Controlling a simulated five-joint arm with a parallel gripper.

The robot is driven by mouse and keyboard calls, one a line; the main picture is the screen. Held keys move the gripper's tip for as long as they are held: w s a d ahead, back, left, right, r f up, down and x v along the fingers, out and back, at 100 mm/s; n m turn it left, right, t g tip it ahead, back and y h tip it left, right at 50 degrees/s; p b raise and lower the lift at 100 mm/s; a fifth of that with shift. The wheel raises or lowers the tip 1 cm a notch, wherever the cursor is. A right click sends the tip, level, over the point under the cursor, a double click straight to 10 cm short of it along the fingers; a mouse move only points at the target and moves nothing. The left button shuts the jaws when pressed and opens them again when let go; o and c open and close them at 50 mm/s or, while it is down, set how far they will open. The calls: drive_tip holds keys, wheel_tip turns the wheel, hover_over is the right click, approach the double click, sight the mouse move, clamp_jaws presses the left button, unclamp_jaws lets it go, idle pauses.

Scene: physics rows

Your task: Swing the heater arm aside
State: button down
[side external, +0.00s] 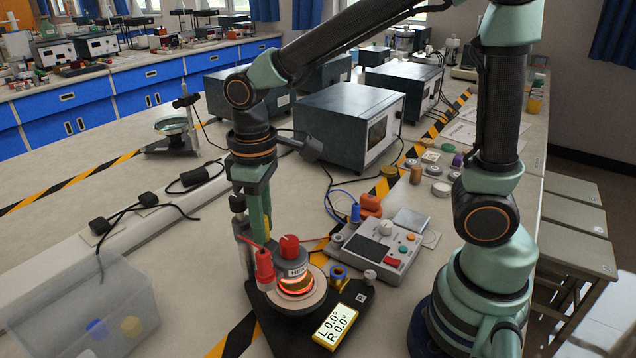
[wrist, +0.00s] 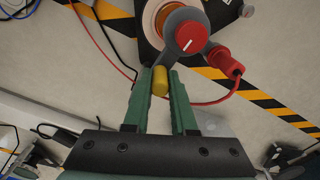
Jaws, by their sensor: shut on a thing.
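The heater (side external: 292,266) is a grey cylinder with a red knob (side external: 289,246) on top. It sits over a glowing orange ring (side external: 296,285) on a round plate of a black stand. In the wrist view the heater's grey head (wrist: 187,40) tapers toward a small yellow handle (wrist: 160,82). My gripper (side external: 264,232) points down behind the heater in the side view. In the wrist view its green fingers stand on both sides of the yellow handle, and my gripper (wrist: 160,80) is shut on it. The handle's lower end is hidden.
A red plug (side external: 264,266) with a red cable stands beside the heater. A yellow-framed display (side external: 334,326) reads L 0.0°, R 0.0°. A control box (side external: 380,245) stands to the right, a clear bin (side external: 75,310) at the left. Bench left of the stand is mostly open.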

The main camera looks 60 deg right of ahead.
drive_tip(key=w+a+m, duration=0.4)
drive_tip(key=a+m, duration=0.1)
drive_tip(key=m, duration=0.8)
drive_tip(key=shift+w+r+m, duration=0.15)
drive_tip(key=shift+m, duration=0.15)
idle(0.9)
drive_tip(key=shift+w+m, duration=0.15)
drive_tip(key=shift+m, duration=0.15)
idle(0.5)
drive_tip(key=c, duration=0.8)
unclamp_jaws()
drive_tip(key=shift+c, duration=0.2)
drive_tip(key=shift+o, duration=0.6)
wheel_tip(320, 180, up, 12)
drive_tip(key=shift+d, duration=0.1)
